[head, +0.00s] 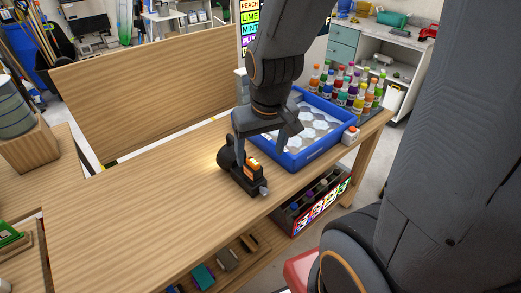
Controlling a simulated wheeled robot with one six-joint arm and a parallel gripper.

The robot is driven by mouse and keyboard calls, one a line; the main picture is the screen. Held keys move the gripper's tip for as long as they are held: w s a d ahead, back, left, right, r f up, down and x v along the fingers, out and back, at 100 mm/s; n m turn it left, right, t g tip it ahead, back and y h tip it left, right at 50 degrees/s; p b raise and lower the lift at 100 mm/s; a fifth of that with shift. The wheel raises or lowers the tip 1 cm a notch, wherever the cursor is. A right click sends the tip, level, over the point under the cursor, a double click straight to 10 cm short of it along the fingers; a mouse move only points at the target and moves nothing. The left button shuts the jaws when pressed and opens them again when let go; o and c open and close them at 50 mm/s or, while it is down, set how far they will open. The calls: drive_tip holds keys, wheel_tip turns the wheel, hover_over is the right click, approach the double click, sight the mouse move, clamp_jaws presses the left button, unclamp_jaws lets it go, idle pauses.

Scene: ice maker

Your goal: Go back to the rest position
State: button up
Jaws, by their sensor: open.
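My gripper (263,148) hangs over the wooden table (150,190), fingers spread apart, with nothing visible between them. Just below and in front of it stands a small black device (241,178) with a lit orange-yellow top and a metallic end piece. One finger overlaps the device in the picture; I cannot tell whether they touch. Right behind my gripper is a blue tray (307,158) holding pale, hexagonal-patterned contents. My arm hides part of its left side.
A rack of colourful bottles (350,88) stands behind the tray, and a small white box with an orange top (351,134) sits at its right corner. A wooden panel (140,95) rises behind the table. The table's left part is clear. A dark box with a bright display (322,204) is below the front edge.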

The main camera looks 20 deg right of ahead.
wheel_tip(320, 180, down, 10)
drive_tip(key=g+b, duration=0.1)
drive_tip(key=b, duration=0.8)
drive_tip(key=shift+f, duration=0.2)
